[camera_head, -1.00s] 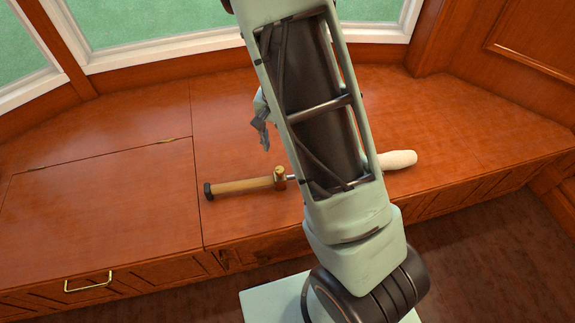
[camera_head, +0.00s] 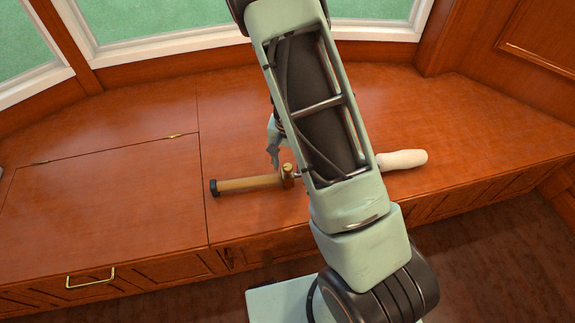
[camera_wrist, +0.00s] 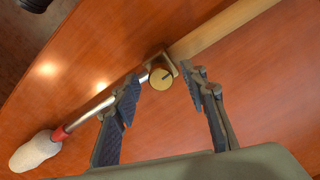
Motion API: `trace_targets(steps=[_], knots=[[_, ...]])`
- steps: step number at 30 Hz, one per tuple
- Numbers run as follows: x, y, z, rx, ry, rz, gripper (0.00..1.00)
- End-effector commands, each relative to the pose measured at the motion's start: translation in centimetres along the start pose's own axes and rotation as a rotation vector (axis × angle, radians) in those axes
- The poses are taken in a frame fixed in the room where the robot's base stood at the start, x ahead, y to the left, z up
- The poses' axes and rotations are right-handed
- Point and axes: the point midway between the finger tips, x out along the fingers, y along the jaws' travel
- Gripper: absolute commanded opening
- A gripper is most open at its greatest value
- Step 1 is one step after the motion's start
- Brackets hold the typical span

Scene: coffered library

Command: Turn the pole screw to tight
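The pole lies on the wooden bench top, with a wooden handle (camera_head: 245,184) to the left and a white fluffy head (camera_head: 402,159) to the right. In the wrist view a thin metal rod (camera_wrist: 92,112) runs from a brass clamp to a red collar (camera_wrist: 60,134) and the white head (camera_wrist: 35,151). The pole screw (camera_wrist: 161,79) is a round brass knob on the clamp, with a dark line on its face. My gripper (camera_wrist: 164,77) is open, its fingers on either side of the knob and apart from it. In the head view my arm hides part of the rod.
The bench top (camera_head: 110,200) is clear around the pole. Its front edge drops to the dark floor near the pole. A window (camera_head: 150,20) stands behind the bench, and a panelled wall (camera_head: 540,45) stands at the right. A brass drawer handle (camera_head: 89,281) is on the bench front.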

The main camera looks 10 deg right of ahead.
Motion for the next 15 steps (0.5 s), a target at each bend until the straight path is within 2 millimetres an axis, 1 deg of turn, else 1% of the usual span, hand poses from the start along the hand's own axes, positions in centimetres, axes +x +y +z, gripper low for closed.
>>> trace_targets(steps=[3,10,15], knots=[[0.41,-0.04,0.0,0.0,0.0,-0.001,0.4],[0.4,-0.05,-0.01,0.0,0.0,-0.001,0.4],[0.39,-0.05,-0.01,0.0,0.0,-0.001,0.21]])
